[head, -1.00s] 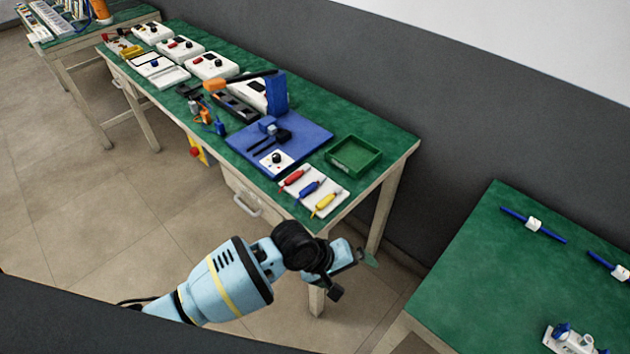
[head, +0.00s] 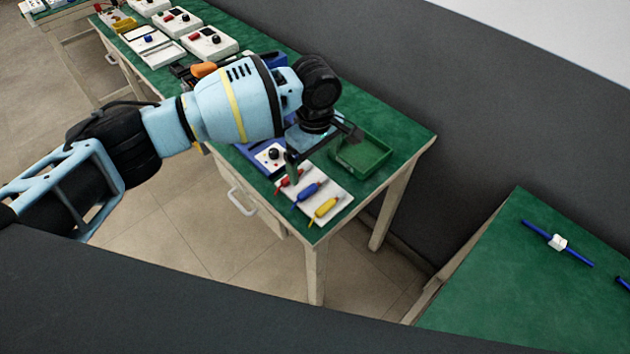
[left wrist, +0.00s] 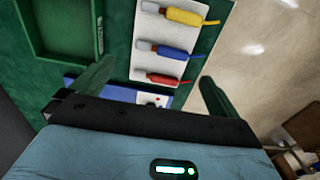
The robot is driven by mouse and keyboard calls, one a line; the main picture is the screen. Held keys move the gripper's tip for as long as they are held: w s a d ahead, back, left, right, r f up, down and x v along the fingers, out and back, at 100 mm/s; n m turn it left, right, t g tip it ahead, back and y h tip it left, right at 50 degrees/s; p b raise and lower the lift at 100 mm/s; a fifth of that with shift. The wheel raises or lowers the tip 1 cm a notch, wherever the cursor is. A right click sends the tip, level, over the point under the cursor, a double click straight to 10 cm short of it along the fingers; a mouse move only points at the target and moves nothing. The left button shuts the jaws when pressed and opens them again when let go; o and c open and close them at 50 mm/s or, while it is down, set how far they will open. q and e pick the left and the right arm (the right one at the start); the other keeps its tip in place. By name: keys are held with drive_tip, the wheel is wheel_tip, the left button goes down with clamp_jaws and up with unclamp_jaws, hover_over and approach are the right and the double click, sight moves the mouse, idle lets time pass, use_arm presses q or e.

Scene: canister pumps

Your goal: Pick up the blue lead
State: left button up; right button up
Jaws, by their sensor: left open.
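The blue lead (head: 308,191) lies between the red lead (head: 289,180) and the yellow lead (head: 325,208) on a white board (head: 326,184) near the end of the green-topped bench. In the left wrist view the blue lead (left wrist: 176,52) is also the middle one, with the red lead (left wrist: 165,79) nearer my fingers and the yellow lead (left wrist: 183,16) farther. My left gripper (head: 322,152) is open and empty, just above the red-lead end of the board. Its fingers (left wrist: 156,73) stand wide apart, the blue lead lying beyond their tips. My right gripper is not in view.
A green tray (head: 390,158) stands beside the white board. A blue base (head: 246,153) is partly hidden by my left arm. White instrument boxes (head: 208,43) stand farther back. A second green table (head: 488,290) is at the right, with a floor gap between.

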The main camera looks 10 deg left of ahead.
sight(313, 186)
use_arm(q)
wheel_tip(313, 186, down, 2)
drive_tip(key=shift+s+f, duration=0.1)
drive_tip(key=shift+f, duration=0.5)
drive_tip(key=shift+s+a+f+b, duration=0.1)
drive_tip(key=shift+f+b, duration=0.15)
drive_tip(key=shift+f, duration=0.95)
drive_tip(key=shift+a+f+b, duration=0.1)
drive_tip(key=shift+f+b, duration=0.15)
drive_tip(key=shift+f, duration=0.9)
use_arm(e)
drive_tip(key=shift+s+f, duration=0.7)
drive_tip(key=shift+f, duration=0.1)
use_arm(q)
drive_tip(key=c, duration=0.8)
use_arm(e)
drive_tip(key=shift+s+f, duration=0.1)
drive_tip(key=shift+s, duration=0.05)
use_arm(q)
drive_tip(key=shift+r, duration=0.1)
wheel_tip(313, 186, up, 10)
drive_tip(key=p, duration=0.1)
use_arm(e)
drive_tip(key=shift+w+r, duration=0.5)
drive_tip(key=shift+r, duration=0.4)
